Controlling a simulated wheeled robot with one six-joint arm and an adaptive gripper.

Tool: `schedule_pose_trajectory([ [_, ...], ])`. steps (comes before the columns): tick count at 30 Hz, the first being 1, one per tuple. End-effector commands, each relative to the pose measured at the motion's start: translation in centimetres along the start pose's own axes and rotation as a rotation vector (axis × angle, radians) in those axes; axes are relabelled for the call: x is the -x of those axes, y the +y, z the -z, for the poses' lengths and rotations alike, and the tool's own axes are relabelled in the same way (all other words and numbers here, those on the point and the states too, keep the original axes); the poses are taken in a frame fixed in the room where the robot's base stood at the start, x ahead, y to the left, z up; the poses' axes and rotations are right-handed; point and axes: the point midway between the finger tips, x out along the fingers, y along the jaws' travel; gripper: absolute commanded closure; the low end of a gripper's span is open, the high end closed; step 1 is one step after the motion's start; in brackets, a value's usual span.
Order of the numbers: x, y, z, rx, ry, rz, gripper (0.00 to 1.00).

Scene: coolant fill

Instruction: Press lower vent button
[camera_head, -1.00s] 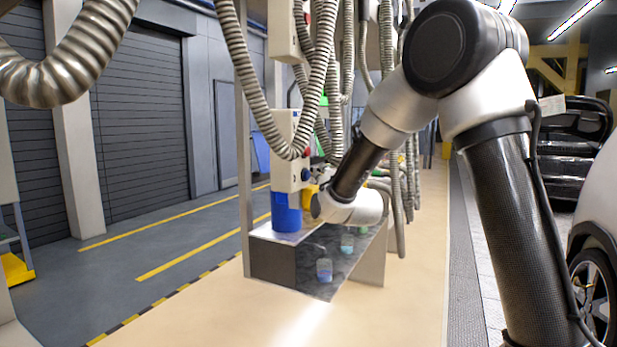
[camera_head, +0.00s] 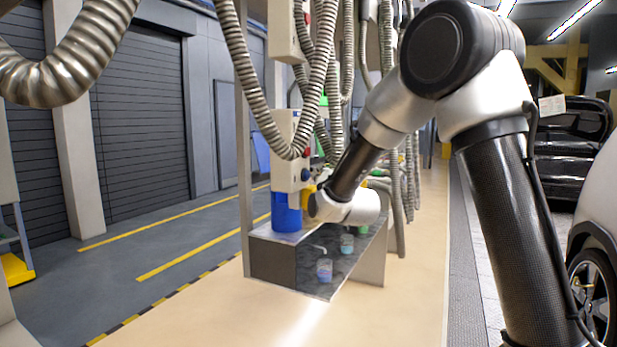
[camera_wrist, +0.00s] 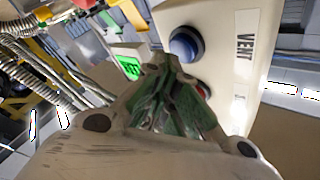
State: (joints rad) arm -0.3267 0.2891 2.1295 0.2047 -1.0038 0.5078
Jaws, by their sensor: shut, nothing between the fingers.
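A cream control box (camera_head: 285,178) hangs above the bench at the middle left in the head view. It carries a red button (camera_head: 307,152) above a blue button (camera_head: 305,174). In the wrist view the box has a "VENT" label, and its blue button (camera_wrist: 184,45) is clear in a dark ring. The red button (camera_wrist: 203,89) is partly hidden behind my fingers. My gripper (camera_wrist: 165,62) is shut and empty. Its tips point towards the panel just beside the blue button; I cannot tell whether they touch. In the head view my wrist hides the fingers.
A blue container (camera_head: 287,218) stands under the box on a dark bench (camera_head: 272,264) with several small jars. Ribbed hoses (camera_head: 250,85) hang close around the box. A green display (camera_wrist: 130,67) shows in the wrist view. A car stands at the right.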

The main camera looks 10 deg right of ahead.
Motion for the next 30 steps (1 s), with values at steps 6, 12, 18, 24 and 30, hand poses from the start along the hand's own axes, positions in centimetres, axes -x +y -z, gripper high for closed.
schedule_pose_trajectory([
  [6,-0.17,-0.13,-0.11,0.000,0.000,0.000,1.00],
  [12,-0.19,-0.14,-0.12,0.000,0.000,0.000,1.00],
  [18,-0.31,-0.24,-0.20,0.001,0.000,0.001,1.00],
  [24,-0.49,-0.36,-0.31,0.001,0.000,0.001,1.00],
  [30,-0.66,-0.48,-0.45,0.001,0.000,0.001,1.00],
])
